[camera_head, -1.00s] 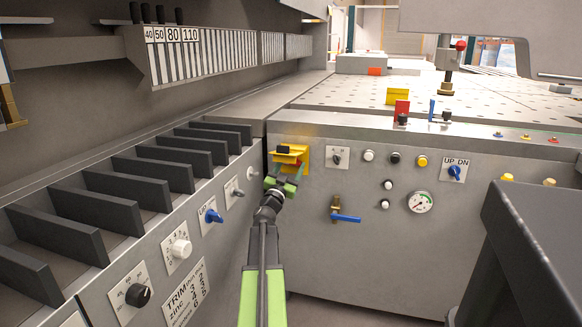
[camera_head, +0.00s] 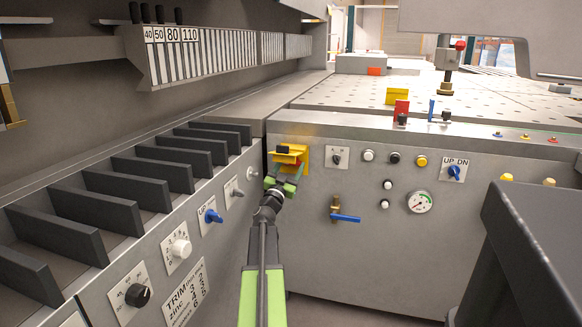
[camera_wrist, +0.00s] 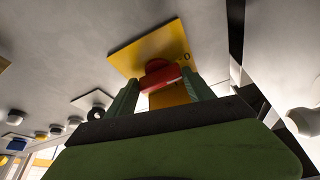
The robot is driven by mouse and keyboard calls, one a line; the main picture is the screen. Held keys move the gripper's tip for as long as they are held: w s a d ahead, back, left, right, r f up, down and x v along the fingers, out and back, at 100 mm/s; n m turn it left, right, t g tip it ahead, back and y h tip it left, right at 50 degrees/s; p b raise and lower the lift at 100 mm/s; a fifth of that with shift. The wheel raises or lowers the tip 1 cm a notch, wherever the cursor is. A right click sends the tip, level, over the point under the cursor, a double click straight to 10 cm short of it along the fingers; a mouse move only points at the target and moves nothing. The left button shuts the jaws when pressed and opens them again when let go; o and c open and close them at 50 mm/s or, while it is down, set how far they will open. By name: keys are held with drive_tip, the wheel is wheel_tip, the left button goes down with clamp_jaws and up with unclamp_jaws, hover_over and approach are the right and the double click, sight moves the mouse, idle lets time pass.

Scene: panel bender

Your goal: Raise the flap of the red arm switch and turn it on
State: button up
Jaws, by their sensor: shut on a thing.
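The red arm switch (camera_wrist: 160,74) shows in the wrist view as a red knob on a square yellow plate (camera_wrist: 130,55). In the head view the yellow plate (camera_head: 305,158) is on the front panel near the inner corner. A yellow flap (camera_head: 280,154) stands out from it, with a small black part on top; red shows just below. My gripper (camera_head: 287,172) is at the plate from below. Its green fingers stand either side of the red knob in the wrist view (camera_wrist: 158,92), and it is shut on the knob. The fingers hide part of the switch.
A rotary switch (camera_head: 338,157) and several buttons sit to the right on the same panel. A blue-handled valve (camera_head: 345,218) is below them. The left panel carries knobs (camera_head: 181,248) and dark dividers (camera_head: 95,208) close to my arm.

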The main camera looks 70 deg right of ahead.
drive_tip(key=shift+s, duration=0.1)
drive_tip(key=o, duration=1.3)
drive_tip(key=shift+o, duration=0.2)
drive_tip(key=shift+a, duration=0.1)
drive_tip(key=b+v, duration=0.6)
drive_tip(key=v, duration=1.1)
drive_tip(key=shift+a, duration=0.1)
